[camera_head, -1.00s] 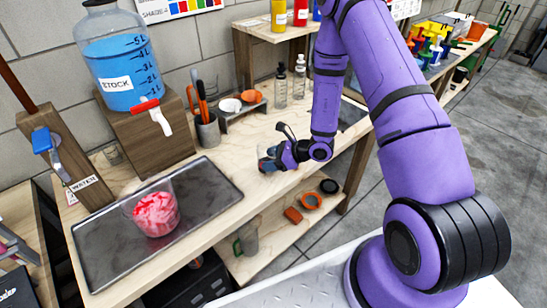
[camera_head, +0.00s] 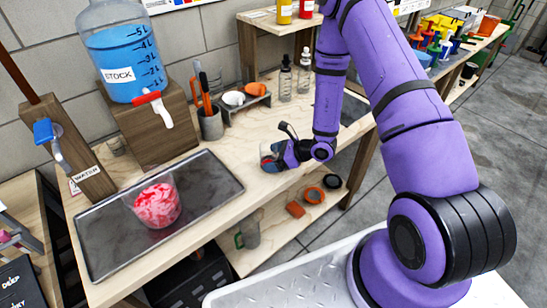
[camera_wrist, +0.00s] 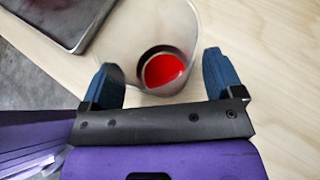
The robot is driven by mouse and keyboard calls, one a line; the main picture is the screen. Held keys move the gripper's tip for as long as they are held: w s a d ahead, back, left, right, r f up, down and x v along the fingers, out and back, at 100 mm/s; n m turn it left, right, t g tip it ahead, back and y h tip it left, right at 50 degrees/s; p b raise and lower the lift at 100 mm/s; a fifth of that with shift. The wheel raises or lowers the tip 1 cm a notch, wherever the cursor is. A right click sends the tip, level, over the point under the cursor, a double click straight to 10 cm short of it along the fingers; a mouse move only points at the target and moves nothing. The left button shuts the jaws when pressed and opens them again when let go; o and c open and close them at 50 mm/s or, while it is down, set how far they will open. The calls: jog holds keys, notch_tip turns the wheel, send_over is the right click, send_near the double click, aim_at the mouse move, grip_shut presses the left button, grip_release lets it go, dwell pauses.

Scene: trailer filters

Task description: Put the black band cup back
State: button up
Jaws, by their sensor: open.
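A clear cup with red in it and a dark ring around its lower part (camera_wrist: 165,70) stands on the wooden bench. I take it for the black band cup; it also shows small at my fingers in the head view (camera_head: 267,152). My gripper (camera_wrist: 163,88) is open, with one blue finger on each side of the cup's lower part. I cannot tell whether either finger touches it. In the head view my gripper (camera_head: 273,160) is low over the bench's front part, and the cup is partly hidden by it.
A beaker of red and pink contents (camera_head: 157,206) stands on a dark tray (camera_head: 105,245) at left. The blue stock jug (camera_head: 125,65) and tool holder (camera_head: 211,125) are behind. Two dropper bottles (camera_head: 285,82) stand behind my gripper. A black ring (camera_head: 332,181) and orange ring (camera_head: 315,195) lie on the lower shelf.

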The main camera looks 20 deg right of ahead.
jog(key=v, duration=1.2)
jog(key=s+a+r+n+g, duration=0.25)
jog(key=r+n, duration=0.25)
jog(key=r, duration=0.3)
jog(key=s+a+r+n+g, duration=0.2)
jog(key=a+r+n, duration=0.15)
jog(key=r, duration=0.45)
jog(key=s+a+r+n+g, duration=0.2)
jog(key=r+n, duration=0.3)
jog(key=r, duration=0.3)
jog(key=s+d+r+n+t+h, duration=0.2)
jog(key=s+r+n+h, duration=0.3)
jog(key=s+r, duration=0.3)
jog(key=s+d+r+n+t+h, duration=0.3)
jog(key=s+r+n+h, duration=0.2)
jog(key=s+r, duration=0.3)
jog(key=shift+r+n, duration=0.5)
jog(key=shift+n, duration=0.25)
